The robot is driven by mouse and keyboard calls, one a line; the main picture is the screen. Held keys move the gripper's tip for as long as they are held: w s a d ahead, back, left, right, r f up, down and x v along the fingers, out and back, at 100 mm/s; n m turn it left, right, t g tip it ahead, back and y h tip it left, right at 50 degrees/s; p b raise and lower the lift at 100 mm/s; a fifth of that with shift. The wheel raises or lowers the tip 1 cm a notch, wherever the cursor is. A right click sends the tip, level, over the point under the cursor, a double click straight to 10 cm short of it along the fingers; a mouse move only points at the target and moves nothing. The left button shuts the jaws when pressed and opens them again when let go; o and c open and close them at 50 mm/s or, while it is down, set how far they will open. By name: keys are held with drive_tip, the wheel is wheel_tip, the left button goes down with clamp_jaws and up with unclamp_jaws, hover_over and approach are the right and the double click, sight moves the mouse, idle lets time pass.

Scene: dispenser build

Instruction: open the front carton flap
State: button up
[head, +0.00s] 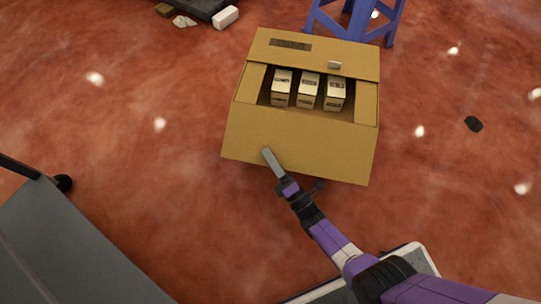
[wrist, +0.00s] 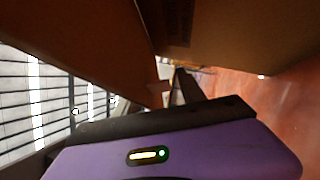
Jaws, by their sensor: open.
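An open cardboard carton (head: 372,101) stands on the floor in the head view. Its front flap (head: 300,143) slopes outward and down on the near side, away from the opening. My gripper (head: 267,154) is open, its grey tip at the lower left part of this flap; I cannot tell whether they touch. In the wrist view, brown cardboard panels fill the upper left (wrist: 80,35) and upper right (wrist: 235,30), with a narrow gap between them. A dark gripper finger (wrist: 187,86) points toward that gap. I see nothing held between the fingers.
Several small boxes (head: 308,90) stand inside the carton. The far flap (head: 330,58) leans back. A blue stool (head: 355,20) stands behind. Floor on both sides is mostly clear.

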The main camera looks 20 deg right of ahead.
clamp_jaws()
drive_tip(key=shift+f, duration=0.1)
drive_tip(key=shift+f, duration=0.1)
idle(1.2)
